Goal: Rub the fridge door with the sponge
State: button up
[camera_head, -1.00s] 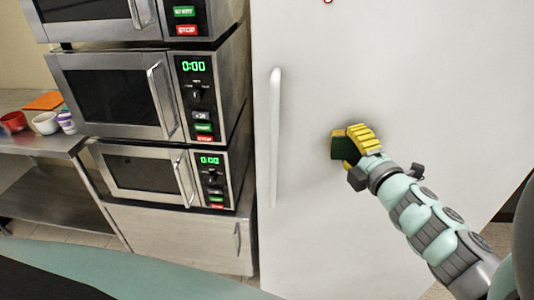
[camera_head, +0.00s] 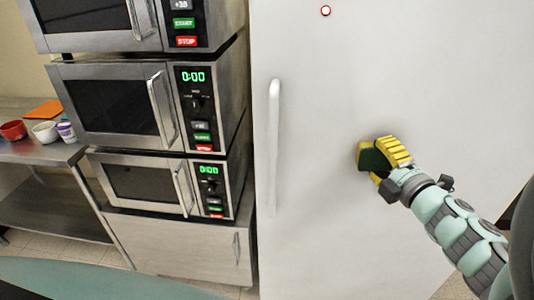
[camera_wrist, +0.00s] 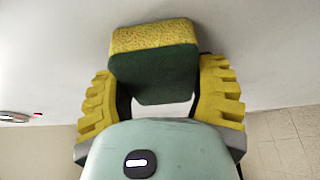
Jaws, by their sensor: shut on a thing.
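The fridge door (camera_head: 330,80) is a large plain white panel with a vertical handle on its left side. My gripper (camera_head: 384,160) has yellow ribbed fingers and is shut on the sponge (camera_head: 370,161). The sponge is yellow with a dark green side. In the wrist view the sponge (camera_wrist: 153,70) sits between the two yellow fingers, its yellow part toward the white door surface. The sponge is at the door, right of the handle, and appears to touch it; the exact contact is hard to tell.
The door handle (camera_head: 273,140) stands out from the door. Stacked microwaves (camera_head: 115,105) stand to the left. A metal table (camera_head: 35,152) at far left carries a red bowl (camera_head: 13,130), a white bowl (camera_head: 46,131) and a cup (camera_head: 66,132). The door around the sponge is clear.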

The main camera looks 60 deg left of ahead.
jog(key=shift+w+d, duration=0.65)
jog(key=shift+w, duration=0.05)
jog(key=s+d+p, duration=0.2)
jog(key=s+d, duration=0.2)
jog(key=shift+d, duration=0.2)
jog(key=shift+d, duration=0.1)
jog(key=shift+s+d+p, duration=0.6)
jog(key=shift+s+d, duration=0.4)
jog(key=shift+d, duration=0.05)
